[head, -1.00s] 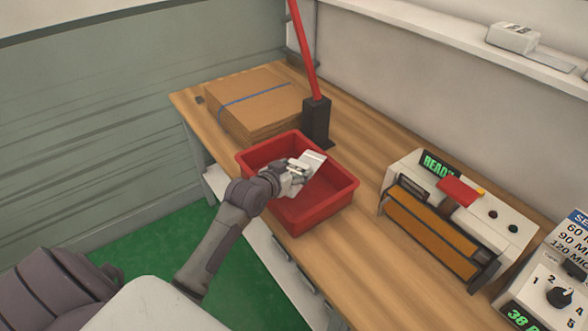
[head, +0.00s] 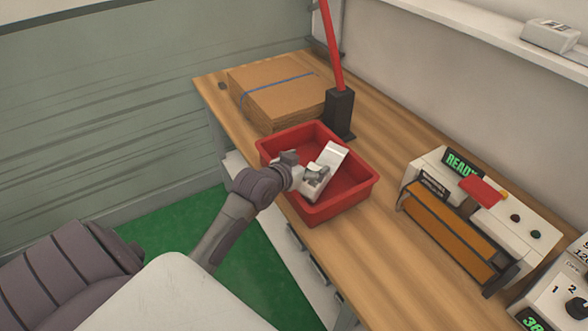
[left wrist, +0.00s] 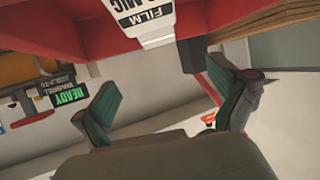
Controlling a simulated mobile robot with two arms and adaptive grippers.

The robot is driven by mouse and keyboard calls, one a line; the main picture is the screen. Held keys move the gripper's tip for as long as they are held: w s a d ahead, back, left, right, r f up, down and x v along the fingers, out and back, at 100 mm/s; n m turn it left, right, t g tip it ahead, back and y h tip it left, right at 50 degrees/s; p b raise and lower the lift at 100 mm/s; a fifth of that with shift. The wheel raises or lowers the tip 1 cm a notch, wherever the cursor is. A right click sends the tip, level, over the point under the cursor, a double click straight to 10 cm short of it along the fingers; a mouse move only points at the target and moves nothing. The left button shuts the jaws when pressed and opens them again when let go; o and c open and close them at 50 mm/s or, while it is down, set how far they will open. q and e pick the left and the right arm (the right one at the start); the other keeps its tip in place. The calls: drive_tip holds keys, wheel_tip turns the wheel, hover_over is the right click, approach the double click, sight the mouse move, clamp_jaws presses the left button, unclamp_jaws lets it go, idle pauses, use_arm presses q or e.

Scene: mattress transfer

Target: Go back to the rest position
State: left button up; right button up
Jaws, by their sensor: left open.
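My left gripper (head: 308,177) is over the near left side of the red bin (head: 348,202). It is open, and its two fingers stand apart in the left wrist view (left wrist: 168,95) with nothing seen between them. A white packet (head: 331,158) is in the bin, just beyond the fingers. Its printed label, with the word FILM, shows upside down at the top of the left wrist view (left wrist: 145,22). The gripper hides the packet's lower part, so I cannot tell whether they touch. My right gripper is not in view.
A strapped cardboard stack (head: 275,90) and a black post holder (head: 339,113) stand behind the bin on the wooden bench (head: 385,150). A sealer (head: 465,215) reading READY is to the right. Green floor (head: 190,235) lies left of the bench.

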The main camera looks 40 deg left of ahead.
use_arm(q)
drive_tip(key=v, duration=0.9)
drive_tip(key=shift+b, duration=0.35)
drive_tip(key=s+d+f+m+g, duration=0.1)
drive_tip(key=s+d+f+g, duration=0.5)
drive_tip(key=s, duration=0.5)
drive_tip(key=s+d+f+m+g, duration=0.1)
drive_tip(key=s+d+f+g, duration=0.3)
drive_tip(key=s+d+f, duration=0.55)
wheel_tip(320, 180, down, 24)
drive_tip(key=s+a+g, duration=0.1)
drive_tip(key=s+a, duration=0.1)
drive_tip(key=s, duration=0.1)
drive_tip(key=s+a+f+g, duration=0.1)
drive_tip(key=s+a+f, duration=0.2)
drive_tip(key=s+f, duration=1.3)
drive_tip(key=shift+s+a+f+g, duration=0.2)
drive_tip(key=shift+s+g, duration=0.05)
drive_tip(key=shift+g, duration=0.05)
drive_tip(key=shift+o, duration=0.3)
